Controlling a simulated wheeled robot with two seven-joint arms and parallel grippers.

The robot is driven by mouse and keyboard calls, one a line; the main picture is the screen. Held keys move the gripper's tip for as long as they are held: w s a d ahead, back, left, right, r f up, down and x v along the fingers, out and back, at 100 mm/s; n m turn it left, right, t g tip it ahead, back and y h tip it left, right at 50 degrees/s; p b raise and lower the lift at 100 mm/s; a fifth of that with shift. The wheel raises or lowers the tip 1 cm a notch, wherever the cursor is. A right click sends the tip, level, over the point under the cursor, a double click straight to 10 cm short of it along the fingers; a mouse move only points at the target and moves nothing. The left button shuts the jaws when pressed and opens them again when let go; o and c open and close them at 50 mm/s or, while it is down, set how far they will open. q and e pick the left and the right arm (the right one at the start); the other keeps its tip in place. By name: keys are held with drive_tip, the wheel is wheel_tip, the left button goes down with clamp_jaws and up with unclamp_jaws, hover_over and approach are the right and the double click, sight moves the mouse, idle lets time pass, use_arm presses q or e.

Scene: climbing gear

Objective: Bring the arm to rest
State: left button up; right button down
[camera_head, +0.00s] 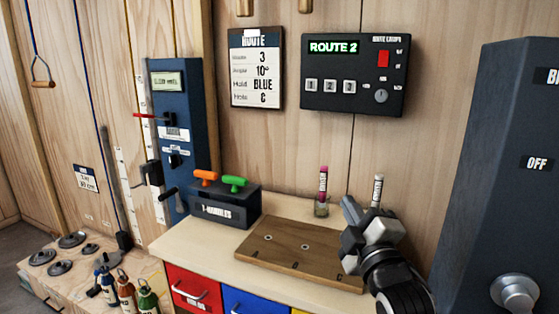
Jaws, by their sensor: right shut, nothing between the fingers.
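My right gripper (357,222) is grey and sits in front of the right end of the bench, with its black wrist coming in from the lower right. It is shut and empty. In the picture it overlaps the right end of a brown wooden board (285,249) with several small holes. I cannot tell whether it touches the board. My left gripper is not in view.
A pink-capped tube (323,181) and a white tube (377,188) stand behind the gripper. A dark T-handle box (231,209) holds an orange and a green handle. A tall blue-grey cabinet (487,150) rises at right. The bench left of the board has some bare top.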

drive_tip(key=s+d+f+m+g, duration=0.1)
drive_tip(key=s+f+m+g, duration=0.4)
drive_tip(key=f, duration=0.6)
drive_tip(key=s+f+m, duration=0.2)
drive_tip(key=s+f, duration=0.4)
drive_tip(key=f, duration=0.5)
drive_tip(key=s+f+m+g+h, duration=0.1)
drive_tip(key=s+f+m+g, duration=0.4)
drive_tip(key=s+f, duration=0.7)
drive_tip(key=s+d+m, duration=0.1)
drive_tip(key=s, duration=0.3)
drive_tip(key=shift+f+m, duration=0.3)
drive_tip(key=shift+f, duration=0.05)
